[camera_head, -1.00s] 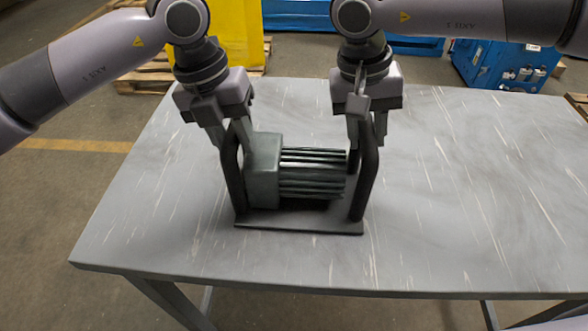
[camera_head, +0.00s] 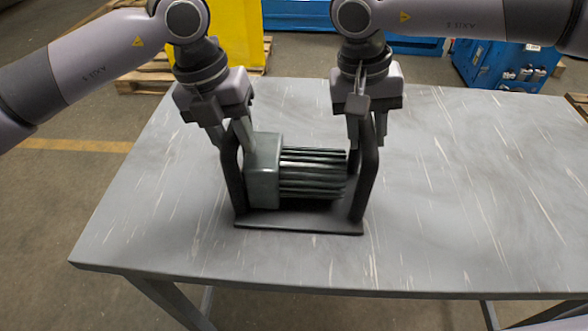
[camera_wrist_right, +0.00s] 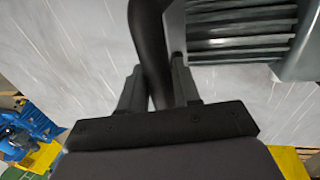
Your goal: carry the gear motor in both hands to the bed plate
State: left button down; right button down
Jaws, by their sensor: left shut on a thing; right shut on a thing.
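The gear motor (camera_head: 312,174), a grey-green gearbox block with a dark ribbed motor body, sits on a dark base plate with an upright black handle at each end. My left gripper (camera_head: 231,139) is shut on the left handle (camera_head: 232,180). My right gripper (camera_head: 367,137) is shut on the right handle (camera_head: 366,185). In the right wrist view the fingers (camera_wrist_right: 158,85) close around the black handle bar (camera_wrist_right: 150,45), with the ribbed motor body (camera_wrist_right: 240,28) beside it. Whether the base plate touches the table cannot be told. No bed plate can be made out.
The grey table (camera_head: 470,190) is bare around the motor, with wide free room to the right. Its front edge lies a little below the motor. Behind it stand a yellow container (camera_head: 240,35) on a pallet and blue machinery (camera_head: 500,62).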

dwell(0.5)
pick_arm(q)
jog(key=shift+w+r, duration=0.2)
jog(key=shift+r, duration=0.15)
pick_arm(e)
jog(key=shift+w+r, duration=0.2)
jog(key=shift+r, duration=0.05)
pick_arm(q)
jog(key=shift+r, duration=0.1)
pick_arm(e)
jog(key=shift+r, duration=0.1)
